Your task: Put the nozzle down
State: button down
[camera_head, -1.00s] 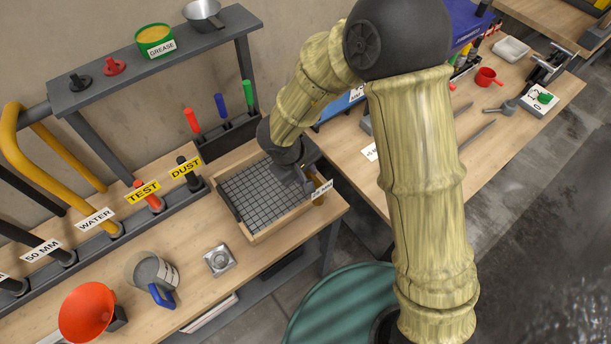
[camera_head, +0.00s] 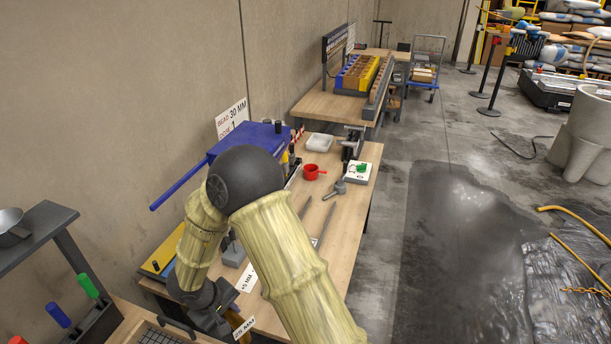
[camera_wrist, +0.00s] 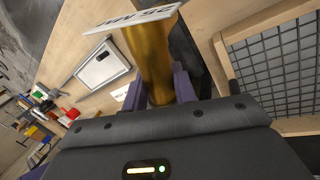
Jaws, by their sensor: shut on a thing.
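My gripper (camera_wrist: 158,92) is shut on a brass-coloured cylindrical nozzle (camera_wrist: 150,55), with a purple-grey finger on each side. A white label plate is fixed at the nozzle's far end; its print is upside down in the wrist view and seems to read 25 MM. In the head view my gripper (camera_head: 212,312) is low in the picture, and only a bit of the nozzle (camera_head: 236,321) shows above its label. A wood-framed tray with a dark grid (camera_wrist: 272,72) lies beside the nozzle, to its right in the wrist view. I cannot tell whether the nozzle touches anything below.
Colored markers (camera_head: 86,285) stand in a dark rack at lower left. Open wet floor (camera_head: 455,240) lies to the right.

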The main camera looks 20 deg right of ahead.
jog(key=w+d+f+m, duration=0.1)
jog(key=d+f+m, duration=0.1)
jog(key=d, duration=0.5)
jog(key=w+d+f+m+g, duration=0.1)
jog(key=w+d+f+m, duration=0.1)
jog(key=d, duration=0.6)
jog(key=shift+w+f+m+g, duration=0.2)
jog(key=shift+f+m+g, duration=0.1)
jog(key=shift+f+m, duration=0.4)
jog(key=shift+r, duration=0.15)
jog(key=shift+d, duration=0.1)
